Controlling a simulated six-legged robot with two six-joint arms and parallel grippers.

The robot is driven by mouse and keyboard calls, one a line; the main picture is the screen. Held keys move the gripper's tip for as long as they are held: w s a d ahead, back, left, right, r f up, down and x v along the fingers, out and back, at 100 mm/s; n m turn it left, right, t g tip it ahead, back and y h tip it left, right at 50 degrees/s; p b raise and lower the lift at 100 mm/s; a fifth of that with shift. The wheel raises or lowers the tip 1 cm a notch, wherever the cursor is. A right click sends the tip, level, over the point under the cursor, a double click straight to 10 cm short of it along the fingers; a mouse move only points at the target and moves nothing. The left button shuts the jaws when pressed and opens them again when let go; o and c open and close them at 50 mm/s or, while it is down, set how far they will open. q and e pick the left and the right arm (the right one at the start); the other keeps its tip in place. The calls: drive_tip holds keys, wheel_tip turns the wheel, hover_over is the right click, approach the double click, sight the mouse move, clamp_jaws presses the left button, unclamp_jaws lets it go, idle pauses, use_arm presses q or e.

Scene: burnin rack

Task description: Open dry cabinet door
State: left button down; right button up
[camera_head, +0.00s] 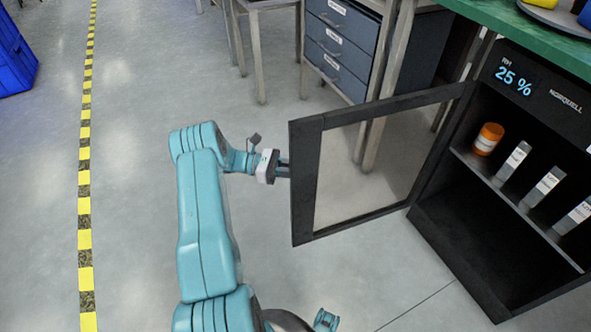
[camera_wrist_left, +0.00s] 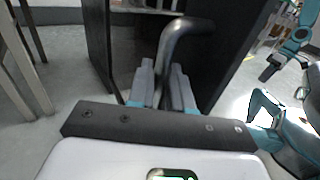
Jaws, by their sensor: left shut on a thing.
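The dry cabinet (camera_head: 460,240) stands at the right of the head view. Its black-framed glass door (camera_head: 305,190) stands wide open, swung out to the left. My left gripper (camera_head: 283,168) is at the door's free edge. In the left wrist view, my left gripper (camera_wrist_left: 163,88) is shut on the dark curved door handle (camera_wrist_left: 183,35), which runs between its two fingers. The gripper hides the handle in the head view.
Inside the cabinet, an orange jar (camera_head: 488,138) and several pale-labelled dark packs (camera_head: 512,163) stand on a shelf. A drawer unit (camera_head: 342,45) and metal table legs are behind the door. A yellow-black floor strip (camera_head: 85,180) runs at left, with clear floor beside it.

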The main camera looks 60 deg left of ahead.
use_arm(q)
drive_tip(key=shift+a, duration=0.1)
idle(0.5)
drive_tip(key=c, duration=1.2)
unclamp_jaws()
drive_tip(key=shift+s, duration=0.1)
